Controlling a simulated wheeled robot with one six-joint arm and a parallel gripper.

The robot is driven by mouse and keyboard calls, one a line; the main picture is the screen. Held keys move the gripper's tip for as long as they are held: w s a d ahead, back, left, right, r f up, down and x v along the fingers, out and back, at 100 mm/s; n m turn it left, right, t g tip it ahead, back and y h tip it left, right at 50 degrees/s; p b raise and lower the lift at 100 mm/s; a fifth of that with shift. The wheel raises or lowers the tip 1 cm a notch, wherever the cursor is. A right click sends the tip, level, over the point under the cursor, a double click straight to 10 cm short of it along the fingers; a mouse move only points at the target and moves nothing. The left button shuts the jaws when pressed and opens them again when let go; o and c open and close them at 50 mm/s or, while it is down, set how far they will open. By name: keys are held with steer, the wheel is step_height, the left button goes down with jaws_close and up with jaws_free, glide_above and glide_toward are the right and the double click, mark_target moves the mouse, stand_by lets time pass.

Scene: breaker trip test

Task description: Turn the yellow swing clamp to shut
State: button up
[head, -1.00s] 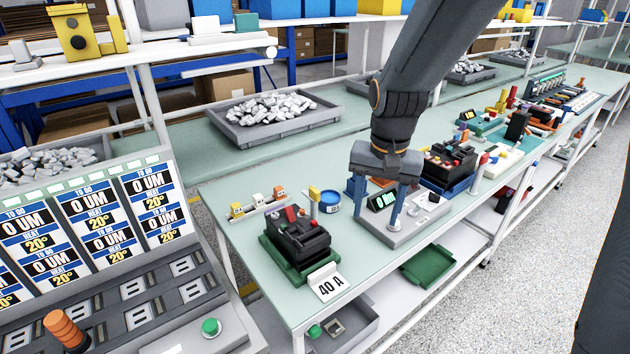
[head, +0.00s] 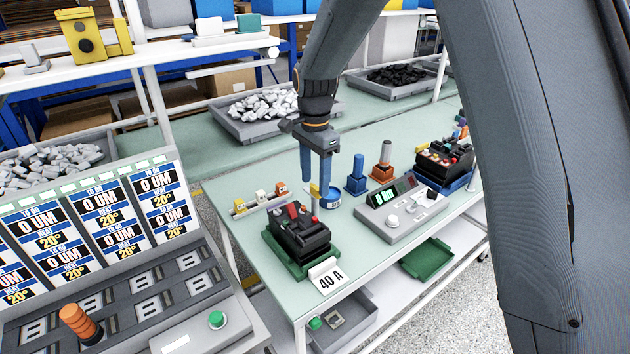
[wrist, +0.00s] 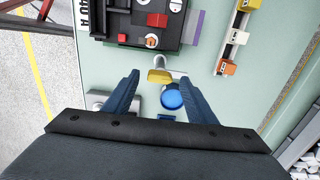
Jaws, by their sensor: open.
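The yellow swing clamp (head: 314,190) stands on a light post at the right rear of the black breaker (head: 300,230). The breaker sits in a green holder (head: 283,259). In the wrist view the yellow clamp (wrist: 160,76) lies between my two blue fingers, crosswise, with its post running toward the breaker (wrist: 125,20). My gripper (head: 315,181) is open and points down at the clamp, partly covering it in the head view. In the wrist view my gripper (wrist: 161,80) has a gap on both sides of the clamp. I cannot tell its exact height above it.
A blue round tub (head: 332,198) stands close beside the clamp; it also shows in the wrist view (wrist: 172,98). A grey meter box (head: 405,212) is to the right, with blue (head: 356,178) and orange posts behind. A rail with small blocks (head: 260,203) lies left.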

steer(key=shift+f, duration=0.9)
steer(key=c, duration=1.1)
